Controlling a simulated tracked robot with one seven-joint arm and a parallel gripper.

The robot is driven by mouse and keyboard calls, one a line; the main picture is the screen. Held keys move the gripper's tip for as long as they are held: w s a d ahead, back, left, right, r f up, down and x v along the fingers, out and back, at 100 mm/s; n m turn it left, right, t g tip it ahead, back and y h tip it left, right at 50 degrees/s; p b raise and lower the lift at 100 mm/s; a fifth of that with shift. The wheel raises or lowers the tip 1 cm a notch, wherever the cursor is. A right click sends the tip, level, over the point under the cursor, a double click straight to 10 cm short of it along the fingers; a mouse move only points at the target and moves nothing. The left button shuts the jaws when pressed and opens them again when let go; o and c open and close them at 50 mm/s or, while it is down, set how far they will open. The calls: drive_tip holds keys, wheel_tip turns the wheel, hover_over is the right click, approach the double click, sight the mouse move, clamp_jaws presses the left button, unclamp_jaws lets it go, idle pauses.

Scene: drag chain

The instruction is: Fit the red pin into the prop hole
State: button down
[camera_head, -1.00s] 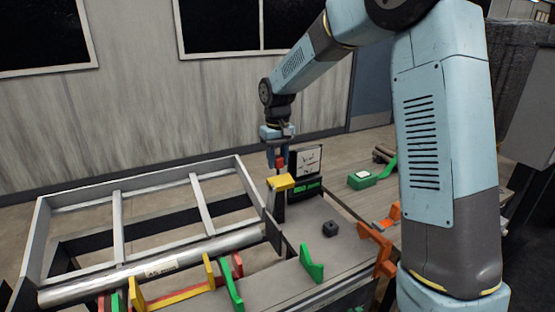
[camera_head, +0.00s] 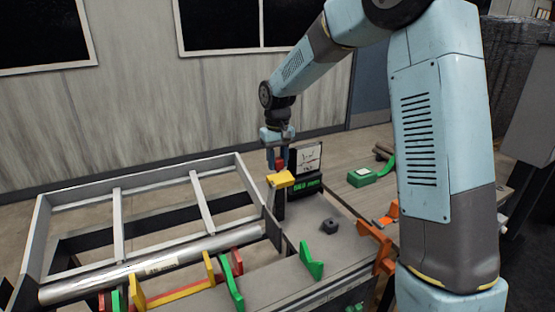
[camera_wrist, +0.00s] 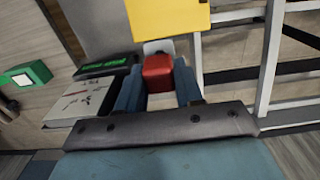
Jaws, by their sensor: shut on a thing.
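The red pin (camera_wrist: 158,73) is between the two blue fingers of my gripper (camera_wrist: 159,88) in the wrist view. The fingers are shut on it, and a pale tip shows beyond its red body. The red pin also shows as a small patch in the head view (camera_head: 282,157), at my gripper (camera_head: 277,160). The yellow-topped prop (camera_head: 281,180) stands just below my gripper. Its yellow top (camera_wrist: 166,17) lies ahead of the pin in the wrist view. I cannot see the hole, nor tell whether the pin touches the prop.
A grey metal frame (camera_head: 118,228) lies left of the prop. A black display (camera_head: 306,170) with green digits stands close on the right.

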sight(277, 158)
drive_tip(key=shift+f, duration=1.3)
drive_tip(key=c, duration=0.7)
unclamp_jaws()
drive_tip(key=shift+o, duration=0.2)
drive_tip(key=shift+r, duration=0.1)
wheel_tip(277, 158, up, 13)
drive_tip(key=shift+f, duration=0.2)
drive_tip(key=shift+r, duration=0.5)
